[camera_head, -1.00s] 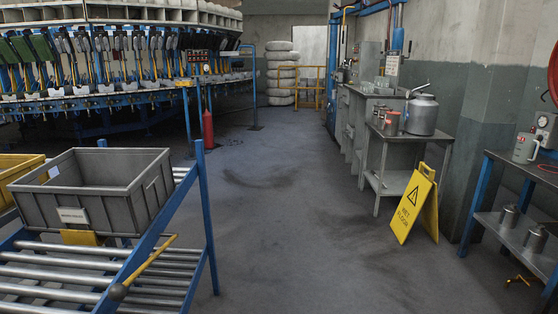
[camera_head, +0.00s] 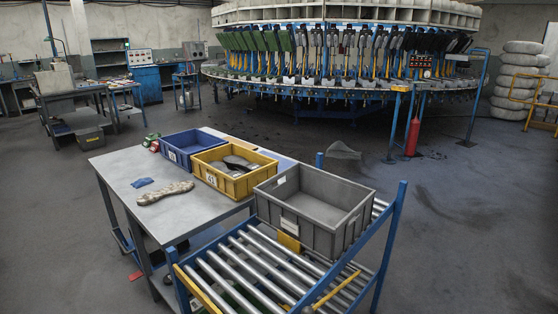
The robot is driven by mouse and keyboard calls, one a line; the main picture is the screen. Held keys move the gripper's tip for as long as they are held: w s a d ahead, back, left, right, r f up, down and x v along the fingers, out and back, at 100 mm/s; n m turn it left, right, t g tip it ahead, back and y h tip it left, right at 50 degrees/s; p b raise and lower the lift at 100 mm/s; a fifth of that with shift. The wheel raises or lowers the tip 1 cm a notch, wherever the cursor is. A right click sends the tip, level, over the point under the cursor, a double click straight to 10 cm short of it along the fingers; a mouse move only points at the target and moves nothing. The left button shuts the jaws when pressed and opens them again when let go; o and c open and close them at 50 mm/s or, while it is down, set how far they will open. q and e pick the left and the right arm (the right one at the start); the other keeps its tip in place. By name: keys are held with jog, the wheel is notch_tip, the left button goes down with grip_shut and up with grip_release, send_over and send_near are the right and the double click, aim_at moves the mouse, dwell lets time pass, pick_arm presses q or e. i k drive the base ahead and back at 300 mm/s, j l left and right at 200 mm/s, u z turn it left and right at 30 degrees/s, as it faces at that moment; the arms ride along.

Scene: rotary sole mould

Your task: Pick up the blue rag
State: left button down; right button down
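A small crumpled blue rag (camera_head: 142,182) lies on the grey metal table (camera_head: 117,170), near its left edge. It is just behind a pale shoe sole (camera_head: 165,193) and apart from it. Neither of my grippers shows in the head view.
A blue crate (camera_head: 187,148), a yellow crate (camera_head: 234,174) holding dark soles, and an empty grey crate (camera_head: 313,210) stand in a row right of the rag. The grey crate is on a roller rack (camera_head: 262,262). Floor left of the table is open.

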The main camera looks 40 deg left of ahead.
aim_at(138, 184)
jog(key=u, duration=2.25)
jog(key=i+j+z, duration=0.25)
jog(key=i+j, duration=0.35)
jog(key=i, duration=0.05)
